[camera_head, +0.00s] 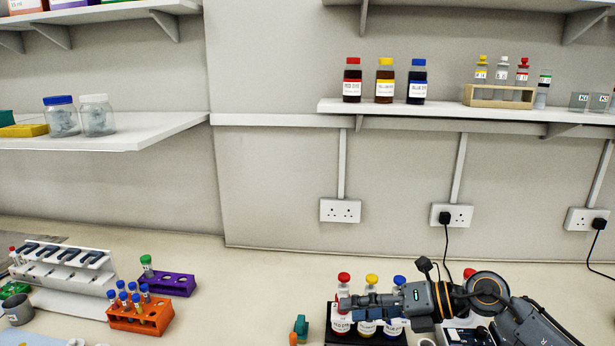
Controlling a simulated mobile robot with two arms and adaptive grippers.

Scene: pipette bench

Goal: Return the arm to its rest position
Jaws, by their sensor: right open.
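My right arm comes in from the lower right, and its gripper (348,302) is over the front bottles. The gripper points left and is open, with nothing seen held in it. Behind and below it, a red-capped bottle (341,322), a yellow-capped bottle (367,327) and a blue-capped bottle (393,327) stand upright in a dark tray (350,339). The gripper hides part of these bottles, and I cannot tell whether it touches them. My left gripper is not in view.
An orange rack (152,322) with capped tubes, a purple rack (180,284) and a white pipette stand (70,275) are on the left of the bench. A small green item (301,326) is left of the tray. The bench (240,290) between is clear. Shelves hang above.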

